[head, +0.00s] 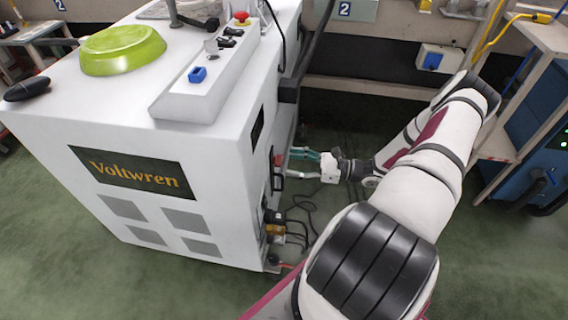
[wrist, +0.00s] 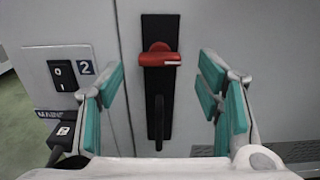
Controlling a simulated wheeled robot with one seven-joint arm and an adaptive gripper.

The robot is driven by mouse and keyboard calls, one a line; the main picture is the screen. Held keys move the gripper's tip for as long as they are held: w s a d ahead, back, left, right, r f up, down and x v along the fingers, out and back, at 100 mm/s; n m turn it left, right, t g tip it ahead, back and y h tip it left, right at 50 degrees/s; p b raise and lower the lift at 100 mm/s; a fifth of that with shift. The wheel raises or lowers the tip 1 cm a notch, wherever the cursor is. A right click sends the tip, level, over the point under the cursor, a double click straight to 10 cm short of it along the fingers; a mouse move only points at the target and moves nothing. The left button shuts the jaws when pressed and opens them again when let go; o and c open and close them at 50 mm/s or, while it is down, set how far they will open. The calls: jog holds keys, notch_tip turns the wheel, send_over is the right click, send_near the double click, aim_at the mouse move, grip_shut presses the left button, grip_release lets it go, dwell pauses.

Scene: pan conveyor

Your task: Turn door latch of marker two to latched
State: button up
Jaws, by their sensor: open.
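The door latch (wrist: 160,59) shows ahead in the wrist view, with a red part near the top of a black upright plate (wrist: 160,25) and a black handle hanging below. A blue marker "2" (wrist: 86,68) is left of it, beside a black rocker switch (wrist: 62,76). My gripper (wrist: 160,82) is open, its teal-padded fingers on either side of the latch with a visible gap on each side. In the head view my gripper (head: 303,165) is at the right side of the white Voltwren machine (head: 180,140), by the red latch part (head: 278,160).
Cables (head: 300,205) hang and lie on the floor below my gripper. A green pan (head: 122,50) and a control panel with a red button (head: 241,18) are on the machine's top. A shelf (head: 510,135) stands at the right. Green floor is open in front.

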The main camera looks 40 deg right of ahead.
aim_at(277, 160)
jog(key=shift+b+x, duration=0.3)
jog(key=shift+x, duration=1.5)
jog(key=c, duration=1.2)
